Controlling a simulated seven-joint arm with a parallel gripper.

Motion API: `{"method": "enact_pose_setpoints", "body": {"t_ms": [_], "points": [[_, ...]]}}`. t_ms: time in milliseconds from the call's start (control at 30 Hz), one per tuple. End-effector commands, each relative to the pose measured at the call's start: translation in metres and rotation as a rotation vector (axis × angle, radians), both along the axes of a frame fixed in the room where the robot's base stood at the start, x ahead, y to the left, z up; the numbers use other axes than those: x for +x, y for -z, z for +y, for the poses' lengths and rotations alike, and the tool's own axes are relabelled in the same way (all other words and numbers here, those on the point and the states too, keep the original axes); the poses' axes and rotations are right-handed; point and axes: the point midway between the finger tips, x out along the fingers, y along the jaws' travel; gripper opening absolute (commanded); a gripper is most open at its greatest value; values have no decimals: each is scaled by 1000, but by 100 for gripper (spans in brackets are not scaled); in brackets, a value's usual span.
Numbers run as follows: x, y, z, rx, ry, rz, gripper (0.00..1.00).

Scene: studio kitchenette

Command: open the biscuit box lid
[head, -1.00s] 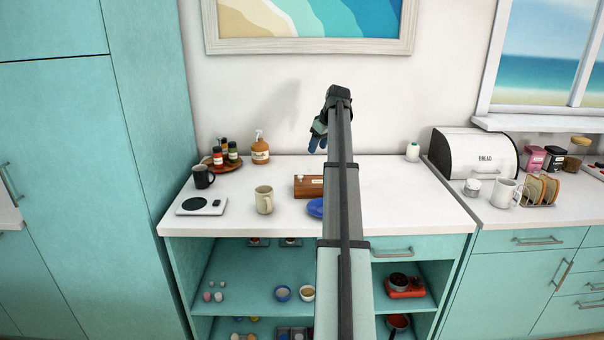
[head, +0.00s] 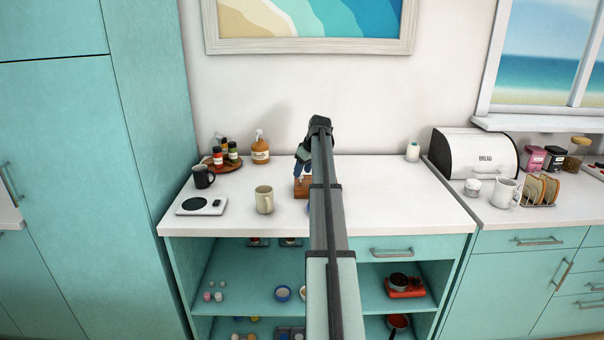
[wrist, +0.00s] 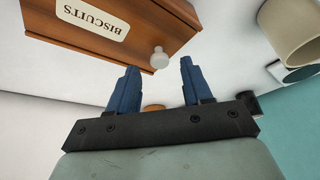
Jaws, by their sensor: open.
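The biscuit box (head: 300,190) is a brown wooden box on the white counter, partly hidden by my arm in the head view. In the wrist view the box (wrist: 125,22) fills the upper left, with its "BISCUITS" label upside down. Its lid looks closed. A small white knob (wrist: 160,58) sticks out near the right end of the box. My gripper (wrist: 158,69) is open, with blue fingers, and the knob shows between and just beyond the fingertips. In the head view my gripper (head: 302,176) is over the box. I see no contact with the knob.
A cream mug (head: 264,200) stands left of the box, with a white scale (head: 203,206) and a dark mug (head: 202,176) farther left. A soap bottle (head: 260,148) stands behind.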

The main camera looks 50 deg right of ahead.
Motion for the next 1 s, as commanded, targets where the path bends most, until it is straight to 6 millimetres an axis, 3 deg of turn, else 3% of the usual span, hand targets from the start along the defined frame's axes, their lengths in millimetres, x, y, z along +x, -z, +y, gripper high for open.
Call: {"method": "enact_pose_setpoints", "body": {"t_ms": [200,567,1000], "points": [[6,14,0,0,0,0,50],[7,17,0,0,0,0,49],[7,17,0,0,0,0,7]]}}
